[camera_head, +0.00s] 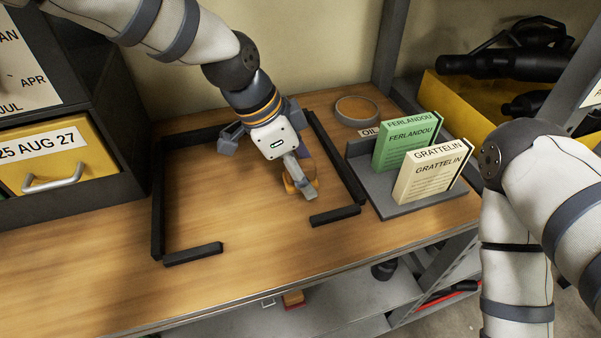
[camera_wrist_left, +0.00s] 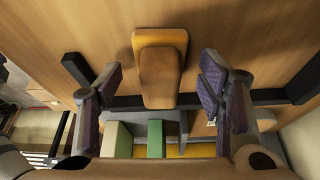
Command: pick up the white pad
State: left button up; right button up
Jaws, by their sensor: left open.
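The white pad (camera_head: 430,171), a cream booklet marked GRATTELIN, stands tilted in the grey rack at the right of the bench. Its cream edge shows low in the left wrist view (camera_wrist_left: 116,140). My left gripper (camera_head: 268,166) is left of the rack, over the black-framed area, apart from the pad. Its fingers are spread in the left wrist view (camera_wrist_left: 161,84). An orange-brown block (camera_wrist_left: 160,62) shows between them there, and is partly hidden by the gripper in the head view (camera_head: 297,183). My right arm shows at the right; its gripper is out of view.
A green pad (camera_head: 407,141) marked FERLANDOU stands behind the white pad in the grey rack (camera_head: 400,205). A round dish (camera_head: 357,111) lies behind, by an OIL label. Black bars (camera_head: 193,254) edge the work area. A yellow drawer (camera_head: 58,156) is at left. The front left bench is clear.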

aim_at(305, 162)
pick_arm(q)
jog(key=shift+r, duration=0.1)
jog(key=c, duration=1.4)
jog(key=shift+o, duration=0.2)
notch_tip(305, 162, up, 3)
jog(key=shift+r, duration=0.1)
jog(key=s+a+r+p, duration=0.3)
jog(key=s+a+r, duration=0.2)
jog(key=s+r, duration=0.4)
jog(key=s, duration=0.4)
jog(key=shift+r, duration=0.35)
pick_arm(e)
jog(key=shift+t, duration=0.9)
jog(key=w+r, duration=0.4)
jog(key=shift+w, duration=0.1)
pick_arm(q)
jog(key=shift+s, duration=0.1)
jog(key=o, duration=0.4)
jog(key=shift+c, duration=0.7)
